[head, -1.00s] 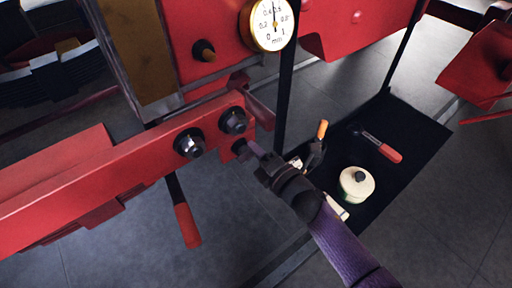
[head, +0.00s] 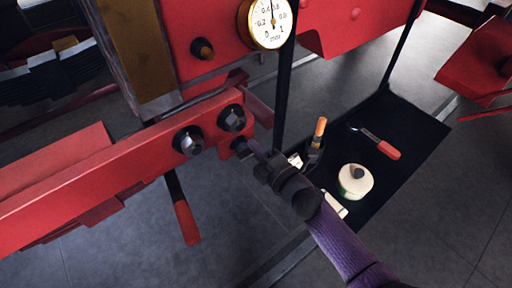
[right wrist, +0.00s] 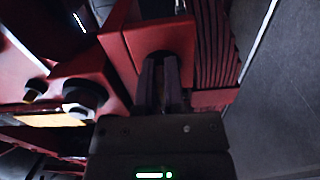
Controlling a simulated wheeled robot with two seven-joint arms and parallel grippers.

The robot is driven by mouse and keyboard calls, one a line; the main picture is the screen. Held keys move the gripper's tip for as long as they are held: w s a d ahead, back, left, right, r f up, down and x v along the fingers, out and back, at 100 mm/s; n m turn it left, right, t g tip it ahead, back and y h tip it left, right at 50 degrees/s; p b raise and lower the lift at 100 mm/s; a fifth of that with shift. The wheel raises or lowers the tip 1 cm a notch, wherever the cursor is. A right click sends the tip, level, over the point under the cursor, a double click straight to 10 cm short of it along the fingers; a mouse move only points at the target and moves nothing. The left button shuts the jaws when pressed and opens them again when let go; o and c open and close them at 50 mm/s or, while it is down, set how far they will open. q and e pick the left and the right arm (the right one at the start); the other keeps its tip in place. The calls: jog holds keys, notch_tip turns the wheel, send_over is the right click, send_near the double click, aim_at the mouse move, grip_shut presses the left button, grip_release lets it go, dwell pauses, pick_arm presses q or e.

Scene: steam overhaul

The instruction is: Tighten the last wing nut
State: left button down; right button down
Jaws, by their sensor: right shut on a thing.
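My right gripper (head: 246,151) reaches in from the lower right in the head view, its fingertips against the red block at the end of the red beam (head: 85,185). It is shut on the wing nut, which the fingers mostly hide. In the right wrist view the two fingers (right wrist: 160,80) point into a dark round spot on the red block (right wrist: 160,40), close together around the small part. My left gripper is not in view.
Two dark hex nuts (head: 189,141) (head: 232,118) sit on the beam beside my gripper. A dial gauge (head: 266,22) is above. A red-handled tool (head: 186,220) hangs below the beam. A black tray (head: 405,125) holds a cream pot (head: 355,182), a red-handled tool (head: 387,149) and an orange-handled brush (head: 320,127).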

jog(key=shift+s+f, duration=0.1)
jog(key=shift+f, duration=0.1)
jog(key=c, duration=0.7)
grip_release()
jog(key=shift+c, duration=0.2)
jog(key=shift+a+r, duration=0.1)
jog(key=v, duration=1)
